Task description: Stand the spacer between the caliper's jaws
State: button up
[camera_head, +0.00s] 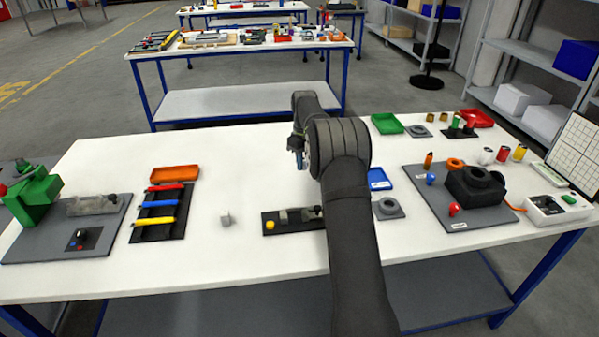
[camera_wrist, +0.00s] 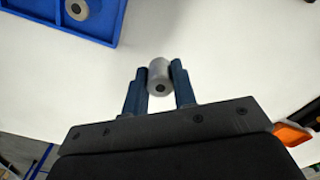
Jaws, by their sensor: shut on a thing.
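My gripper (camera_wrist: 158,76) is shut on a small grey cylindrical spacer (camera_wrist: 159,70) with a dark hole in its end, held between two dark blue fingers in the wrist view. What looks like the caliper (camera_head: 285,222), a dark base with grey metal parts and a yellow knob at its left end, lies at the table's front middle in the head view. My arm hides its right end. The gripper is above the table, behind the caliper and apart from it. The spacer cannot be made out in the head view.
A blue tray (camera_head: 378,179) stands right of my arm; a blue tray in the wrist view (camera_wrist: 115,25) holds another grey ring-like part. A dark rack (camera_head: 148,231) and orange tray (camera_head: 175,173) are farther left. The back middle is clear.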

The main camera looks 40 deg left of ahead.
aim_at(299, 179)
jog(key=shift+s+a+f, duration=0.2)
jog(key=shift+a+f, duration=0.3)
jog(key=shift+a, duration=0.3)
jog(key=shift+f, duration=2)
jog(key=shift+f, duration=0.1)
jog(key=o, duration=1)
notch_tip(299, 179, up, 11)
jog(key=shift+r, duration=0.2)
jog(key=shift+o, duration=0.4)
jog(key=shift+r, duration=0.4)
